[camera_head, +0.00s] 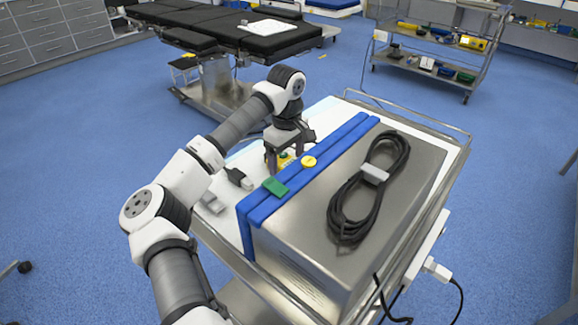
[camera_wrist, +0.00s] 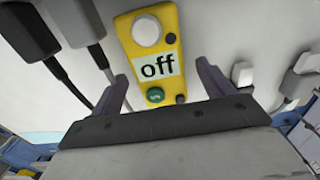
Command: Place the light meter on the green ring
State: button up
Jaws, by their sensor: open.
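A yellow device with a white dome, a label reading "off" and a green button, which looks like the light meter (camera_wrist: 172,62), lies on the white tabletop. In the head view only a bit of yellow (camera_head: 284,160) shows below my gripper (camera_head: 286,150). In the wrist view the two fingers of my gripper (camera_wrist: 162,82) are spread, one on each side of the device's lower end, with gaps visible. Nothing is held.
A steel box (camera_head: 335,225) with a coiled black cable (camera_head: 371,187) stands right of my gripper. Its blue edge (camera_head: 325,165) carries a green piece (camera_head: 275,187) and a round yellow piece (camera_head: 308,162). Dark plugs (camera_wrist: 72,20) and pale connectors (camera_wrist: 302,75) flank the device.

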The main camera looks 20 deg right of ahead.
jog(key=shift+f, duration=0.2)
jog(key=c, duration=1.3)
